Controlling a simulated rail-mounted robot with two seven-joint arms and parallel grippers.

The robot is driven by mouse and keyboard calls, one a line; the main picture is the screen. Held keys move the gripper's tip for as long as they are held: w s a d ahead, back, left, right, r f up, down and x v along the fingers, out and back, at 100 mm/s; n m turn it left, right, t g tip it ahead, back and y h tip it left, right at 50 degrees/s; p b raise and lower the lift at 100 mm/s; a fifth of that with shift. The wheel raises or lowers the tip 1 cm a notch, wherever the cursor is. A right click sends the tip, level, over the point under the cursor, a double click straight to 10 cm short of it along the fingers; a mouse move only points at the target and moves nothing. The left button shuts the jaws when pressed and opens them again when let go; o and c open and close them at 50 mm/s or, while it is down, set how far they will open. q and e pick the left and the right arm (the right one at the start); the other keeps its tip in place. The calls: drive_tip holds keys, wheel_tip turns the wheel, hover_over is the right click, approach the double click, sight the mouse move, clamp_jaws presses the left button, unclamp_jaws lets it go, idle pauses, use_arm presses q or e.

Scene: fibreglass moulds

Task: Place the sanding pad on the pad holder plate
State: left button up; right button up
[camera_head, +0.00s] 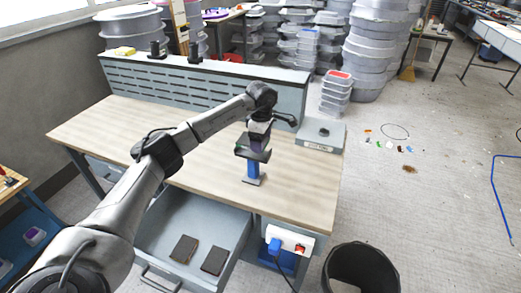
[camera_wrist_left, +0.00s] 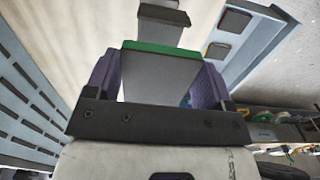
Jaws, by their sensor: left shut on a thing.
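My left gripper (camera_head: 256,145) is above the middle of the workbench, pointing down. In the left wrist view its purple fingers (camera_wrist_left: 160,85) are shut on a flat grey pad with a green edge (camera_wrist_left: 160,68), which looks like the sanding pad. Just below the gripper in the head view, a blue post (camera_head: 253,170) with a grey foot stands on the bench, with a dark flat piece at its top. I cannot tell whether that piece is the pad holder plate or whether the pad touches it. My right gripper is not in view.
An open drawer (camera_head: 222,222) below the bench front holds two dark pads (camera_head: 184,249). A grey labelled block (camera_head: 320,135) sits at the bench's right end. A slotted panel (camera_head: 200,80) runs along the back. A black bin (camera_head: 360,272) stands front right. The bench's left part is clear.

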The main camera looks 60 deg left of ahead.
use_arm(q)
drive_tip(key=shift+f+b, duration=0.3)
drive_tip(key=shift+f, duration=1.8)
drive_tip(key=shift+a, duration=0.1)
drive_tip(key=o, duration=0.9)
drive_tip(key=shift+f, duration=0.1)
